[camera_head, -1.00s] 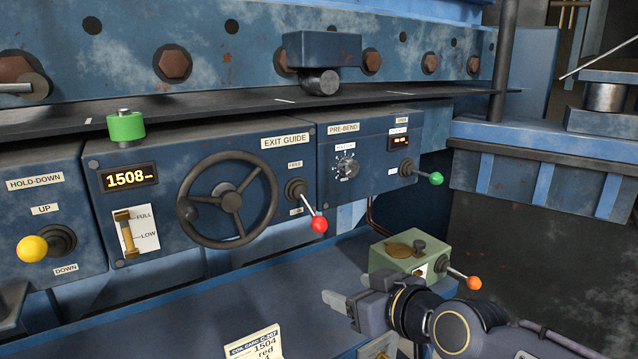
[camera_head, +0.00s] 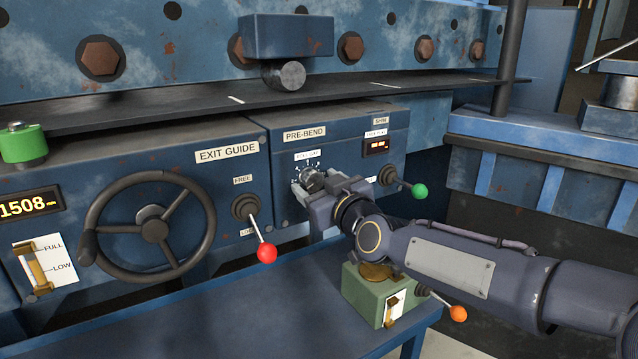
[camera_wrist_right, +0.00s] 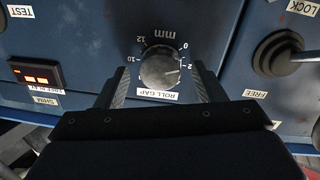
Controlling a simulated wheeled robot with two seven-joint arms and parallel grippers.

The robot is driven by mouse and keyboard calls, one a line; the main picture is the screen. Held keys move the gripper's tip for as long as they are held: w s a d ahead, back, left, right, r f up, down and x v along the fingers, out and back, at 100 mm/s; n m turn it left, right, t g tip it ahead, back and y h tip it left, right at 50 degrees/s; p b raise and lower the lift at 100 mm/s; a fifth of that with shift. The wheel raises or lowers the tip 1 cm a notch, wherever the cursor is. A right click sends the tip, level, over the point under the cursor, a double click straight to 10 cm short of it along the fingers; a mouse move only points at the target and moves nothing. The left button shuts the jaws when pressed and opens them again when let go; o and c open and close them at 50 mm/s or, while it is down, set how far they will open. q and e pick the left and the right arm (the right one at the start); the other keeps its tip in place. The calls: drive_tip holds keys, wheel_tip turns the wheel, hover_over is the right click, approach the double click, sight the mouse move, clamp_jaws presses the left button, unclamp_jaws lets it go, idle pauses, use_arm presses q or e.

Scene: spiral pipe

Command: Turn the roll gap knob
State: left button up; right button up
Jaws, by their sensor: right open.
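The roll gap knob (camera_head: 313,178) is a small dark round dial on the blue PRE-BEND panel. In the right wrist view the knob (camera_wrist_right: 160,68) shows its dial marks and the upside-down ROLL GAP label (camera_wrist_right: 157,95). My right gripper (camera_head: 312,190) is at the panel in front of the knob. In the right wrist view its fingers (camera_wrist_right: 160,85) are open, one on each side of the knob, with gaps between them and it. I cannot tell how deep the fingertips reach around it. My left gripper is not in view.
A green-knobbed lever (camera_head: 419,190) stands right of the knob, close to my right wrist. A red-knobbed lever (camera_head: 266,252) and a handwheel (camera_head: 150,228) are to the left. A green box (camera_head: 367,298) with an orange-knobbed lever (camera_head: 457,313) sits below my right arm.

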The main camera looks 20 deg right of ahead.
drive_tip(key=c, duration=1)
drive_tip(key=m+b, duration=0.1)
drive_tip(key=m, duration=0.2)
drive_tip(key=m+b, duration=0.1)
drive_tip(key=m, duration=0.2)
drive_tip(key=shift+m, duration=0.3)
drive_tip(key=m+g+b, duration=0.1)
drive_tip(key=m, duration=0.5)
drive_tip(key=shift+d, duration=0.1)
drive_tip(key=shift+y, duration=0.3)
